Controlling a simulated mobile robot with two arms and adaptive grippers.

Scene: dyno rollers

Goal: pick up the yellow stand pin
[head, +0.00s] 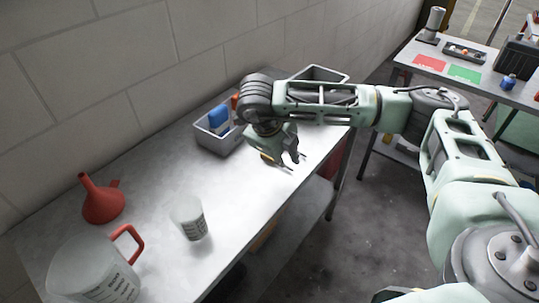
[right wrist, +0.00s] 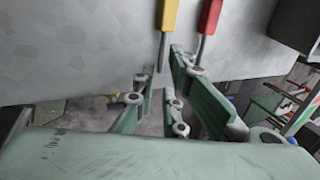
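In the right wrist view a yellow-handled pin (right wrist: 169,14) with a thin metal shaft lies on the grey bench top, its shaft towards my right gripper (right wrist: 162,68). I cannot tell for sure that it is the yellow stand pin. A similar red-handled tool (right wrist: 210,15) lies just right of it. The gripper's fingers are apart with nothing held, close to the shaft tips. In the head view my right gripper (head: 297,162) hangs low over the right part of the bench, near its front edge. My left gripper is not seen.
On the bench (head: 150,235) stand a red funnel (head: 101,200), a clear jug (head: 92,272) with a red handle, a cup (head: 189,218) and grey bins (head: 217,140) against the wall. A second table (head: 485,82) stands at the right. The bench middle is clear.

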